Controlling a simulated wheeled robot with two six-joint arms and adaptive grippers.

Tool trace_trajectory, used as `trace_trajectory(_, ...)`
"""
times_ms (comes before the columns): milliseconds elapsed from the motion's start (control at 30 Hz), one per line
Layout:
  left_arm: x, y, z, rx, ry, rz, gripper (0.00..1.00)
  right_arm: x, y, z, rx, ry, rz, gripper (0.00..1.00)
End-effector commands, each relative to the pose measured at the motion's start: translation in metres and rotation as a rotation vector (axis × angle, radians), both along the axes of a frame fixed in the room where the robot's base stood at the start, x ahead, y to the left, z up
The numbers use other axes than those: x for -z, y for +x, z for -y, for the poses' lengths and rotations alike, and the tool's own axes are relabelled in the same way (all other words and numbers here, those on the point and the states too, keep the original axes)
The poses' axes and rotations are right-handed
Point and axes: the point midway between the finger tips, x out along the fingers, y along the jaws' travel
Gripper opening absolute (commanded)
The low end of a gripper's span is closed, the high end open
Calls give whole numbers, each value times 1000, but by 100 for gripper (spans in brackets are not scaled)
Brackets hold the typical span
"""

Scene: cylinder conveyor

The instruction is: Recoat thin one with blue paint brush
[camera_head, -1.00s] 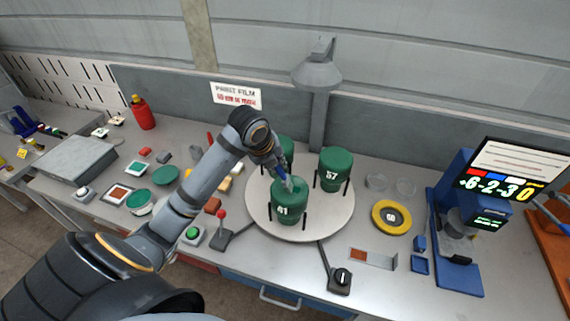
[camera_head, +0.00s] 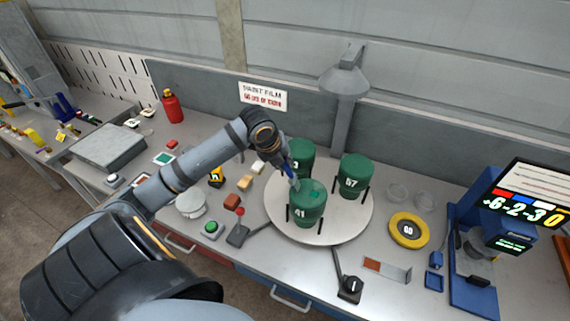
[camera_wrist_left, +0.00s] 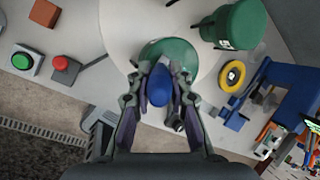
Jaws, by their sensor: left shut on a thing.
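My left gripper (camera_head: 291,176) is shut on a blue-handled brush (camera_wrist_left: 160,86), pointing down at the upper left edge of the green cylinder marked 41 (camera_head: 306,211). In the left wrist view that cylinder (camera_wrist_left: 172,48) lies under the brush; I cannot tell whether the bristles touch it. A small brighter patch shows on its top. The green cylinder marked 57 (camera_head: 354,180) stands to the right, and another marked 3 (camera_head: 301,152) stands behind, partly covered by my arm. All stand on a round pale turntable (camera_head: 335,231). My right gripper is not in view.
A lamp (camera_head: 344,82) rises behind the turntable. A red-knobbed lever (camera_head: 238,234), a green button (camera_head: 211,229) and a black knob (camera_head: 349,288) are in front. A yellow ring (camera_head: 409,230) and a blue stand with a display (camera_head: 533,192) are at right.

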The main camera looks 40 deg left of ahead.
Motion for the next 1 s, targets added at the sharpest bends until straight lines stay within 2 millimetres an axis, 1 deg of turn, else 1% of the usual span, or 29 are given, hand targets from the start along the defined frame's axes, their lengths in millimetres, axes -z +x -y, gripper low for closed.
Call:
trace_trajectory(33,1,4,0,-1,-2,4,0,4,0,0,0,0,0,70)
trace_trajectory(100,0,8,-1,-1,-3,2,0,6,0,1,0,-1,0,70)
trace_trajectory(233,-1,9,1,1,-2,2,0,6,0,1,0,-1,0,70)
trace_trajectory(433,1,13,21,2,-7,4,0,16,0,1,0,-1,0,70)
trace_trajectory(600,0,17,36,3,-5,3,0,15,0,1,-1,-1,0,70)
trace_trajectory(700,0,18,40,2,-3,2,0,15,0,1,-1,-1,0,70)
trace_trajectory(867,0,18,41,1,0,1,0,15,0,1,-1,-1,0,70)
trace_trajectory(1000,0,21,53,3,-6,2,0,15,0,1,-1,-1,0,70)
